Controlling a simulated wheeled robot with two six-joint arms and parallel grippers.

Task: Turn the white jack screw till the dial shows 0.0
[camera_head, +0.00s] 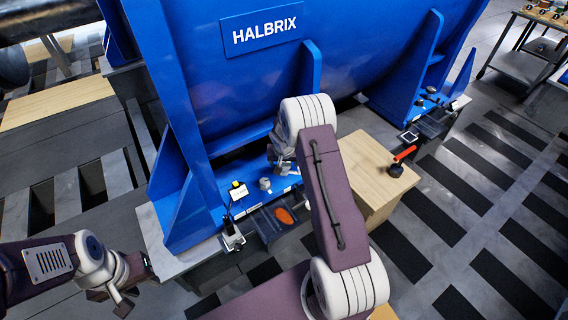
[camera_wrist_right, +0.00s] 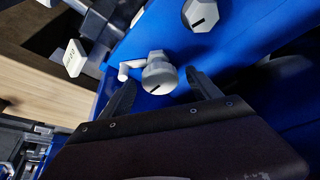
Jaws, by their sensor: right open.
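In the right wrist view a pale grey-white screw head (camera_wrist_right: 158,76) with a dark mark lies between the fingertips of my right gripper (camera_wrist_right: 160,84). The fingers are open on either side of it, and I cannot tell if either touches. A short white bent piece (camera_wrist_right: 130,69) sits beside it. In the head view my right gripper (camera_head: 281,160) is low by the blue motor foot, partly hidden by its own wrist. A small white box with dark marks (camera_wrist_right: 75,57) may be the dial; its reading is too small to read. My left gripper (camera_head: 123,301) is away at lower left.
A larger grey hex bolt (camera_wrist_right: 200,14) stands close beyond the screw. The blue HALBRIX motor (camera_head: 258,70) rises behind.

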